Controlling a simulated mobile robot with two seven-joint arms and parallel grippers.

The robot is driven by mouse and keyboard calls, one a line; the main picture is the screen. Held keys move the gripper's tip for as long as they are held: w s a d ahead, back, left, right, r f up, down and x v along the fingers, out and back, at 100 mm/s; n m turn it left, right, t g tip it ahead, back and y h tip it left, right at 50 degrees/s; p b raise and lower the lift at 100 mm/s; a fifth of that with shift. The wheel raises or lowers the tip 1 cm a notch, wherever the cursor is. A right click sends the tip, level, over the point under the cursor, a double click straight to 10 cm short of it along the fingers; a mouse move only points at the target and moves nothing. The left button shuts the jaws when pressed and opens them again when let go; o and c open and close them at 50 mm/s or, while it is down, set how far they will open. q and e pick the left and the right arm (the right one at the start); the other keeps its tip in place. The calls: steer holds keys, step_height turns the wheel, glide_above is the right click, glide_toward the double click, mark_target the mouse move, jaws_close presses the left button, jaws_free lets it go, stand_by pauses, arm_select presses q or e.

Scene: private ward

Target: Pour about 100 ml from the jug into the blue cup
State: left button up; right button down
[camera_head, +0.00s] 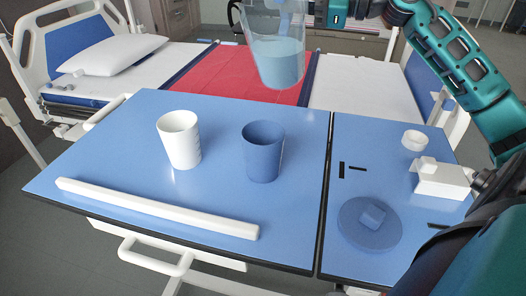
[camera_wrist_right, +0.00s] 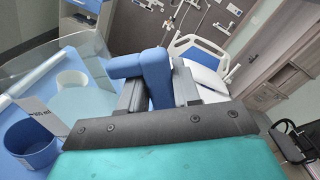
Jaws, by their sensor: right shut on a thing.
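The clear jug (camera_head: 275,62) holds pale blue liquid and is in the air at the top of the head view, beyond the blue cup. It looks close to upright, and its top is cut off. My right gripper (camera_wrist_right: 160,88) is shut on the jug's blue handle (camera_wrist_right: 152,66). The clear jug wall (camera_wrist_right: 60,62) shows at the left of the wrist view. The blue cup (camera_head: 263,155) stands upright on the blue tabletop; it also shows in the wrist view (camera_wrist_right: 30,148). Its inner bottom is hidden. My left gripper is not in view.
A white cup (camera_head: 180,140) stands left of the blue cup. A long white bar (camera_head: 155,208) lies along the table's (camera_head: 105,150) front. On the right panel are a round blue lid (camera_head: 370,228), a white box (camera_head: 442,180) and a small white ring (camera_head: 413,140). A bed stands behind.

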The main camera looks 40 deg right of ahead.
steer(key=shift+r, duration=0.1)
stand_by(0.3)
steer(key=shift+s+a+r+n+b, duration=0.1)
steer(key=shift+s+n+b, duration=0.05)
steer(key=shift+n+b, duration=0.35)
steer(key=shift+a+b, duration=0.1)
steer(key=shift+b, duration=0.35)
steer(key=shift+r, duration=0.1)
steer(key=shift+s+a+n+b, duration=0.1)
steer(key=shift+s+n+b, duration=0.05)
steer(key=shift+n+b, duration=0.3)
